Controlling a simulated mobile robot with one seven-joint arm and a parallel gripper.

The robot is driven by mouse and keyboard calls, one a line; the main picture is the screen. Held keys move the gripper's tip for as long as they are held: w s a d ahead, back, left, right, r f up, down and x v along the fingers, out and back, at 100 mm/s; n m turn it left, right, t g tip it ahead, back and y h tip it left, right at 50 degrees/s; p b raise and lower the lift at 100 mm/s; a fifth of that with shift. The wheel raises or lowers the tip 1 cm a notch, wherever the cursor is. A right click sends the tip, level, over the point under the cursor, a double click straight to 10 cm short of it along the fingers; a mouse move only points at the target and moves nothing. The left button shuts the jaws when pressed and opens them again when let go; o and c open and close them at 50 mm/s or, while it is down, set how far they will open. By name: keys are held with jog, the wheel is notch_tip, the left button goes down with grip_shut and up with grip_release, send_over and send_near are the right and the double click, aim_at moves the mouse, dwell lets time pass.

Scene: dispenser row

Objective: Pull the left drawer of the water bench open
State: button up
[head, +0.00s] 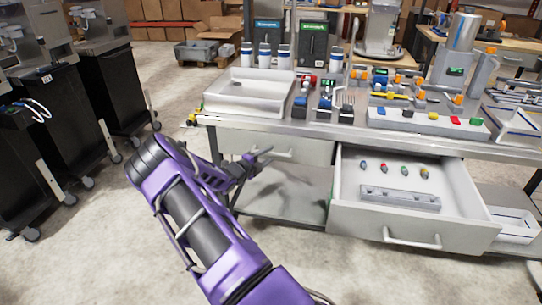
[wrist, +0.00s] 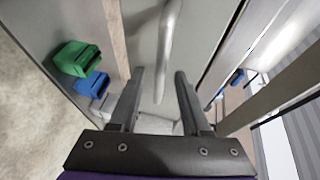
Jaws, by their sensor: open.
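The left drawer (head: 308,149) of the water bench has a plain grey front and is shut, flush under the bench top. My gripper (head: 264,157) is in front of it, covering part of its handle in the head view. In the wrist view the drawer front (wrist: 207,38) fills the middle, and its bar handle (wrist: 170,40) runs lengthwise ahead of my gripper (wrist: 161,75). The two fingers are apart, one to each side of the handle's near end. I cannot tell whether they reach around it. Nothing is held.
The right drawer (head: 405,226) stands open, with several small coloured parts and a grey block inside. A white tray (head: 250,93) sits on the bench top (head: 300,126) above. A lower shelf (head: 290,196) runs beneath. Dark carts (head: 114,90) stand at left; the floor between is clear.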

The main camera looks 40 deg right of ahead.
jog(key=shift+x, duration=1.15)
grip_shut()
jog(key=shift+r, duration=0.1)
dwell(0.5)
